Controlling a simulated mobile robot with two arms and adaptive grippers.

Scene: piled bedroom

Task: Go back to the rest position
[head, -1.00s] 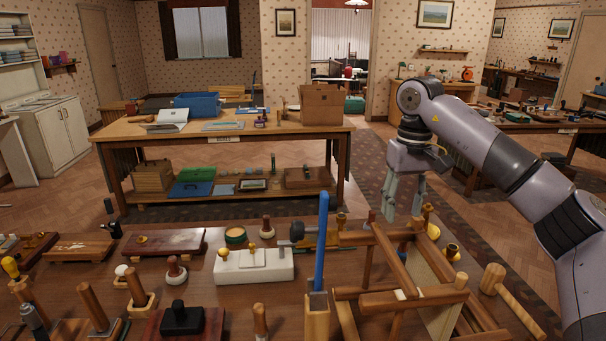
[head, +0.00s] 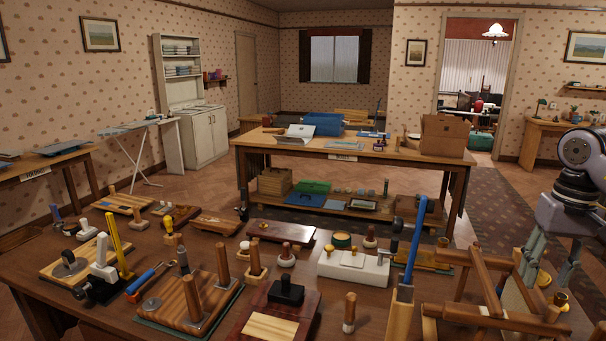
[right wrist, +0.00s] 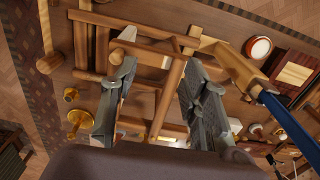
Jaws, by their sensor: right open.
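My right gripper (head: 545,262) hangs at the right edge of the head view, pointing down above the wooden frame (head: 487,272) on the near table. Its two fingers are spread apart. In the right wrist view, the open fingers (right wrist: 150,105) have the wooden frame's bars (right wrist: 166,92) below and between them, and I see nothing gripped. Whether the fingers touch the frame I cannot tell. My left gripper is not in view.
The near table (head: 190,258) is crowded with stamps, wooden blocks and tools. A blue upright bar (head: 412,243) stands left of the wooden frame. A second table (head: 350,150) behind carries a cardboard box (head: 442,136) and a blue crate (head: 323,123). Floor shows between the tables.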

